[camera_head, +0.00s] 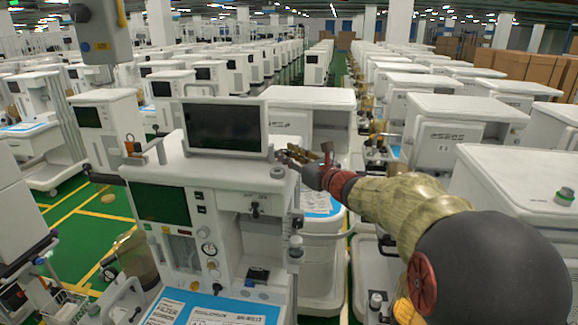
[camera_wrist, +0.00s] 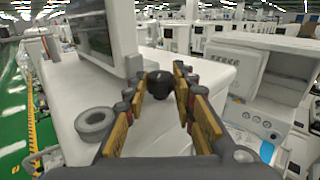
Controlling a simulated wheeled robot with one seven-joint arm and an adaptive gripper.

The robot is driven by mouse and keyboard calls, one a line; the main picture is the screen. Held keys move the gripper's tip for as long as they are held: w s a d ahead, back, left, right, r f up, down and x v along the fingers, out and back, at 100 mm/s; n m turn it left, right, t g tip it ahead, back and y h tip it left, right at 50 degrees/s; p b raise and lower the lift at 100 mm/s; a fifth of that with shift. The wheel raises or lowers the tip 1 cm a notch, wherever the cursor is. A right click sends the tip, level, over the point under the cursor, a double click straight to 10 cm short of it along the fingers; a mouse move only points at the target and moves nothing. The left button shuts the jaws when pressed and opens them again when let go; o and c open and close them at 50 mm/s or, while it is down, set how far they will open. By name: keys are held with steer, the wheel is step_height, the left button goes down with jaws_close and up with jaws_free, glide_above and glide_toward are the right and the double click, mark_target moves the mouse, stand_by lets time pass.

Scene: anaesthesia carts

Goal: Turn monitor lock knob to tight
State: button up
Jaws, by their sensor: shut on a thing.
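The monitor (camera_head: 225,126) stands upright on top of the white anaesthesia cart (camera_head: 230,172), its dark screen facing my body camera. In the wrist view the monitor (camera_wrist: 92,28) is at the upper left. The lock knob (camera_wrist: 160,84) is small and black, beside the monitor's base. My gripper (camera_wrist: 160,88) has one finger on each side of the knob and is shut on it. In the head view my gripper (camera_head: 292,157) reaches in from the right, at the monitor's lower right corner. The knob is hard to make out there, and its turn angle cannot be read.
A grey ring-shaped part (camera_wrist: 95,122) sits on the cart top, left of my gripper. Another white cart (camera_head: 318,103) stands close behind. A grey hanging box (camera_head: 100,32) is at the upper left. Rows of carts fill the hall, with green floor between.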

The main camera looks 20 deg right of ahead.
steer(key=shift+a+m+h+b, duration=0.15)
steer(key=shift+m+h+b, duration=0.25)
steer(key=shift+h+b, duration=0.45)
steer(key=shift+r+h+b, duration=0.1)
steer(key=shift+h+b, duration=0.15)
steer(key=shift+b, duration=0.15)
steer(key=o, duration=1.1)
steer(key=shift+o, duration=0.3)
steer(key=s, duration=0.8)
steer(key=shift+d, duration=0.45)
